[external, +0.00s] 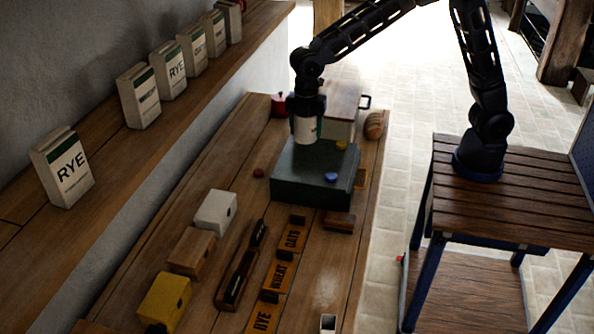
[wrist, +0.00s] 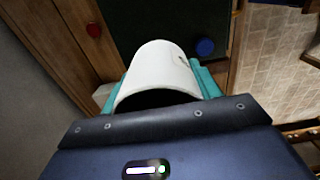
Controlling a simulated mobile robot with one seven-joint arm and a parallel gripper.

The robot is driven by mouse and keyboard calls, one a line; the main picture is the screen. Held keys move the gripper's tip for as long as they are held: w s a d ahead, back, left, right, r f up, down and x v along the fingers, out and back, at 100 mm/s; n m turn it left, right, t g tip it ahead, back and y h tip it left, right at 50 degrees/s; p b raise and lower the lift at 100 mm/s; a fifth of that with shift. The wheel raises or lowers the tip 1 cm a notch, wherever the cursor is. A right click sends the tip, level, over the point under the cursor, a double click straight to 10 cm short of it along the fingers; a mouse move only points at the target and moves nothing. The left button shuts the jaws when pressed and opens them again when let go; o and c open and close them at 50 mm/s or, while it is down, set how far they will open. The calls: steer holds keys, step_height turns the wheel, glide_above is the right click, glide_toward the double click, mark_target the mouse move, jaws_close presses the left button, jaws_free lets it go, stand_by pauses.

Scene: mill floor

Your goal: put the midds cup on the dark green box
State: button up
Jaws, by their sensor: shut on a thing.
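My gripper (external: 306,108) is shut on a white cup (external: 306,132), which hangs upright below it. In the wrist view the cup (wrist: 158,70) sits between teal fingers, with part of a dark marking at its right side that I cannot read. The dark green box (external: 300,192) stands on the bench under the cup. The cup's lower end shows against the back left part of the box top; I cannot tell whether it touches. The box also shows as a dark surface in the wrist view (wrist: 140,22).
On the box top lie a blue disc (external: 331,177) and a yellow one (external: 341,145). A red piece (external: 258,173) lies left of the box. A red pot (external: 279,104) and a lidded container (external: 341,128) stand behind. Small blocks, labelled plates and another white cup (external: 328,323) occupy the front.

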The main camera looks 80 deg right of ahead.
step_height(320, 180, down, 12)
steer(key=shift+r, duration=0.15)
stand_by(0.4)
steer(key=o, duration=1.1)
